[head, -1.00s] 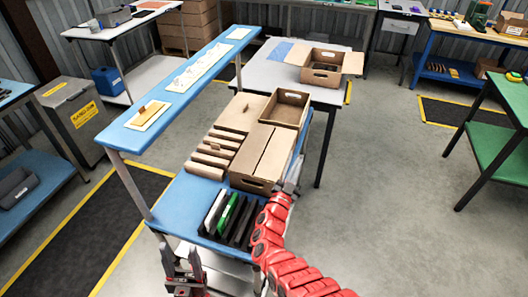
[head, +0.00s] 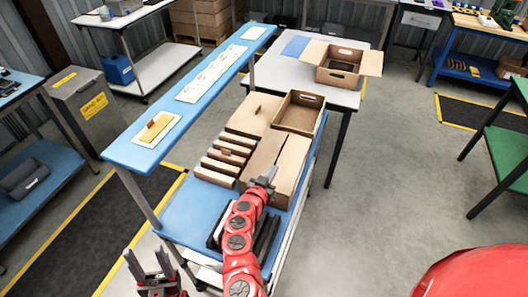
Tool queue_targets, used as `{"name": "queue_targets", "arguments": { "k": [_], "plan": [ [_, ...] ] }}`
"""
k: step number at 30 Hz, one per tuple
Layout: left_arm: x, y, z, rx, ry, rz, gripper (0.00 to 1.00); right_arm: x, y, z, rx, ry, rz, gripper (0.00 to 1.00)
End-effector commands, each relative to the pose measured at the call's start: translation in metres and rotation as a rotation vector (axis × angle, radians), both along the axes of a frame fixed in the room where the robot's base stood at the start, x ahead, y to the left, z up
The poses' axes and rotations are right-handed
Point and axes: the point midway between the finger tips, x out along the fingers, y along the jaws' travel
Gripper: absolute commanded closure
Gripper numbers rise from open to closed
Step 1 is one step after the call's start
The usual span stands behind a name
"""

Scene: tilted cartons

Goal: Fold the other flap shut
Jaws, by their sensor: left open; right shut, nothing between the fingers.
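A brown carton (head: 291,168) stands on the blue bench, with two long top panels meeting along a seam. They look nearly flat; I cannot tell whether one stands slightly raised. My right gripper (head: 267,175) is shut and empty, over the near end of this carton's top. I cannot tell whether it touches the cardboard. Its red arm hides part of the carton's near side. My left gripper (head: 147,262) is open and empty, low at the bottom left, in front of the bench and well away from the carton.
An open, empty carton (head: 320,117) stands behind. Brown cardboard pieces (head: 214,171) lie to the left, and dark upright items are partly hidden by my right arm. A raised blue shelf (head: 150,152) runs along the left. Another open carton (head: 325,75) with flaps spread stands on the white table.

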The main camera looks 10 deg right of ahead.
Motion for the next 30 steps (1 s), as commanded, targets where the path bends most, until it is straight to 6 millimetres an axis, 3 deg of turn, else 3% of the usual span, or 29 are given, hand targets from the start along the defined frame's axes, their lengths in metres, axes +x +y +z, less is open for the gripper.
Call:
{"name": "queue_targets", "arguments": {
  "k": [5, 18, 30],
  "plan": [
    [0.0, 0.0, 0.002, 0.0, 0.0, 0.0, 0.47, 0.013, 0.002, 0.011, 0.01, 0.007, 0.024, 1.0],
    [0.0, 0.0, 0.005, 0.0, 0.0, 0.0, 0.47, 0.057, -0.026, 0.0, 0.006, 0.001, 0.031, 1.0],
    [0.0, 0.0, -0.001, 0.0, 0.0, 0.0, 0.47, 0.085, -0.045, -0.011, 0.004, 0.002, 0.029, 1.0]
  ]
}}
